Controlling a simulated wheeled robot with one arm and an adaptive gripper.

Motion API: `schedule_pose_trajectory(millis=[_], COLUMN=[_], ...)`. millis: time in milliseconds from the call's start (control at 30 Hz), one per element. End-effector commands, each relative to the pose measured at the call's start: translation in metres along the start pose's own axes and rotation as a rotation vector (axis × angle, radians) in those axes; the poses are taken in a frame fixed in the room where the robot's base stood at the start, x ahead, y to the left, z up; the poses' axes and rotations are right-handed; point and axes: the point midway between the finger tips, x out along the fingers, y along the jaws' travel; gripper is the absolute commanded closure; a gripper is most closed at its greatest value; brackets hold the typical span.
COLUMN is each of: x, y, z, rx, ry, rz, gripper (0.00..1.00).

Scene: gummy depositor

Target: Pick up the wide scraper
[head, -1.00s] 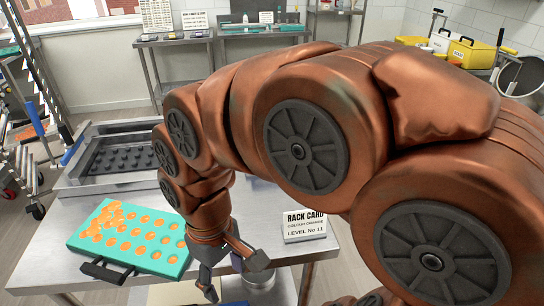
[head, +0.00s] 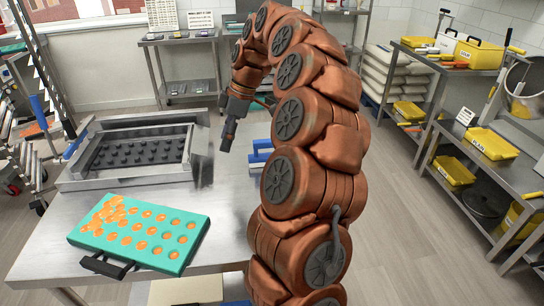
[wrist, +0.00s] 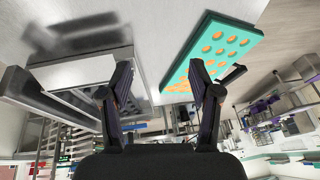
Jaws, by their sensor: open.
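I cannot pick out the wide scraper with certainty in either view. My gripper (head: 228,137) hangs fingers down over the steel table, between the depositor frame and a blue object. In the wrist view my gripper (wrist: 158,100) shows two dark fingers spread apart with nothing between them. A grey, blurred upright plate (head: 203,168) stands at the right end of the depositor frame; I cannot tell what it is. The blue object (head: 260,152) lies on the table, partly hidden behind my arm.
The teal mould tray (head: 185,215) with orange gummies lies at the table's front; it also shows in the wrist view (wrist: 222,30). The depositor frame (head: 75,182) with dark studs sits behind it. Shelves with yellow bins (head: 455,170) stand right. Open floor (head: 410,240) lies between.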

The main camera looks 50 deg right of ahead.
Motion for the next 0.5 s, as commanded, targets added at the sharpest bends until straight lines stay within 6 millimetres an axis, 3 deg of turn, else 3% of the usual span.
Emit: schedule_pose_trajectory(millis=[100, 200, 300, 500], x=[-0.003, -0.006, -0.01, -0.012], y=[0.042, 0.066, 0.083, 0.096], z=[0.044, 0.082, 0.113, 0.148], rx=[-0.02, -0.042, -0.057, -0.071], ry=[0.023, 0.03, 0.031, 0.025], rz=[0.033, 0.058, 0.08, 0.102], gripper=[0.38, 0.38, 0.38, 0.38])
